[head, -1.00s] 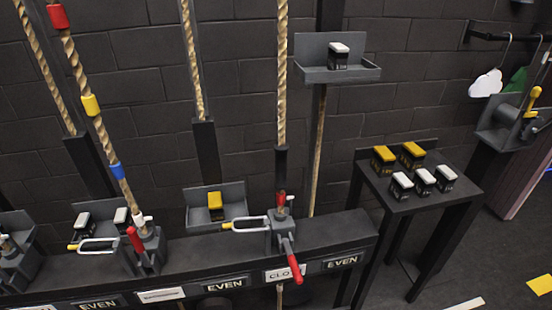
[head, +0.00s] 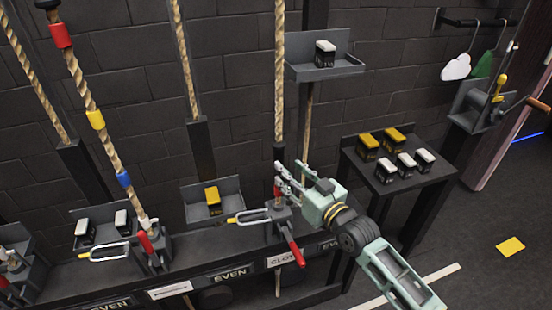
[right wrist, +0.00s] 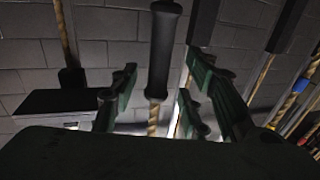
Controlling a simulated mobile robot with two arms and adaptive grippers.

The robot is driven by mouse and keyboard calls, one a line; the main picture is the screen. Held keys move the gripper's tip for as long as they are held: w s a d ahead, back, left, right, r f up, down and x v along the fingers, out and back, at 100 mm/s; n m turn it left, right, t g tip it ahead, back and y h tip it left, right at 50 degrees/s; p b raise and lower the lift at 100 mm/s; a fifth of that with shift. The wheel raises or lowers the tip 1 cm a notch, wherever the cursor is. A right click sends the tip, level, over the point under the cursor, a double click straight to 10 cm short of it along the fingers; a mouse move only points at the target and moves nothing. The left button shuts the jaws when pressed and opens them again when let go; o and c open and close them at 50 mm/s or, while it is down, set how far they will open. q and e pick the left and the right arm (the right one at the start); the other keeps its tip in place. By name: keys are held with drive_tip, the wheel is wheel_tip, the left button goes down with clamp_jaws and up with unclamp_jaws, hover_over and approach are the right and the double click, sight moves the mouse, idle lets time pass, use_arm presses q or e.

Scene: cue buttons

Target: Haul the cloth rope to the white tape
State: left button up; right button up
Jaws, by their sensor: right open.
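The cloth rope (head: 280,80) hangs in front of the wall above the label reading "CLO…", partly covered. A dark sleeve (head: 280,153) is on it, above the lock with a red lever (head: 294,250). My right gripper (head: 284,180) is open at the rope, just below the sleeve. In the right wrist view the sleeve (right wrist: 163,50) and a short piece of rope (right wrist: 152,118) show between the open fingers, with no clear grip. I cannot make out white tape on this rope. My left gripper is not in view.
Another rope with red, yellow and blue bands (head: 97,120) hangs at the left. A wall shelf (head: 325,70) holds a white-topped block. A side table (head: 420,178) at the right carries several yellow- and white-topped blocks. A winch (head: 485,105) is at far right.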

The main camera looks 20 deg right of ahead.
sight(282, 163)
drive_tip(key=x, duration=0.6)
drive_tip(key=shift+w+a+p, duration=0.1)
drive_tip(key=shift+w+p, duration=0.2)
drive_tip(key=shift+p, duration=0.05)
clamp_jaws()
